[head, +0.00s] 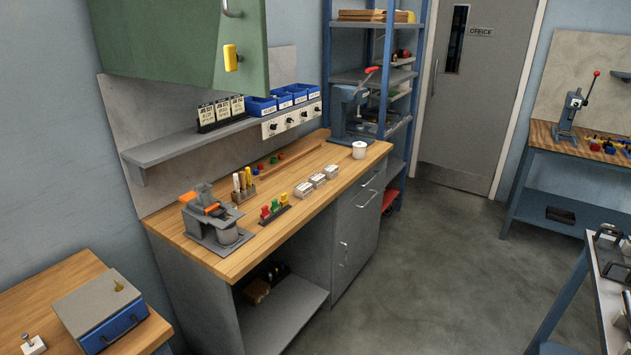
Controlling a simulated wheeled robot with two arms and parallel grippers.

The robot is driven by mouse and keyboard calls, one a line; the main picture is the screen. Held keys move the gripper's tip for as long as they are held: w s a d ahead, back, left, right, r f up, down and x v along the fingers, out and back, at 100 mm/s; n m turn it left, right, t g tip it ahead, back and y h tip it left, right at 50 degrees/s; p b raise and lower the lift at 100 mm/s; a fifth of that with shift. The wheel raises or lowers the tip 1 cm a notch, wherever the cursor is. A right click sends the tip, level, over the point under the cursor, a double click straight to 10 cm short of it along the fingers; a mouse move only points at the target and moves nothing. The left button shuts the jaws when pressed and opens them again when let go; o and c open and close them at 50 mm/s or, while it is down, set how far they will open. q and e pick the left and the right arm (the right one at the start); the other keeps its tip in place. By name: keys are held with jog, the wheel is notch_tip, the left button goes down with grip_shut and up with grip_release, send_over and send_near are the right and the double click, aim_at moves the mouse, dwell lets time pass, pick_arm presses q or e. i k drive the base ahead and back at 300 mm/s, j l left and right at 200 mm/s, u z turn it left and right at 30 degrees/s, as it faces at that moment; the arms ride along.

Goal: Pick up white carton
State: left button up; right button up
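Three small white cartons stand in a slanting row near the front edge of the wooden workbench (240,258). The nearest white carton (303,191) is at the left end, the middle one (317,181) is behind it, and the farthest one (331,172) is at the right end. They look alike, with small dark marks on them, and I cannot tell which one the task names. Nothing covers them. Neither of my grippers shows in the head view.
A rack of coloured pieces (273,211) stands left of the cartons, a white cup (359,151) to the right. A grey fixture (217,222) and an arbor press (350,110) occupy the bench ends. A green cabinet (180,45) hangs above. Open floor (430,270) lies right of the bench.

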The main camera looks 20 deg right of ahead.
aim_at(317, 180)
jog(key=i+l+z, duration=0.1)
jog(key=i+l, duration=0.3)
jog(key=i+l+z, duration=0.1)
jog(key=i+l, duration=0.25)
jog(key=i, duration=0.2)
jog(key=i+l, duration=0.35)
jog(key=i, duration=0.15)
jog(key=i+l, duration=0.2)
jog(key=i, duration=0.2)
jog(key=i+l+z, duration=0.15)
jog(key=i, duration=0.25)
jog(key=i+l, duration=0.2)
jog(key=i, duration=0.2)
jog(key=z, duration=0.05)
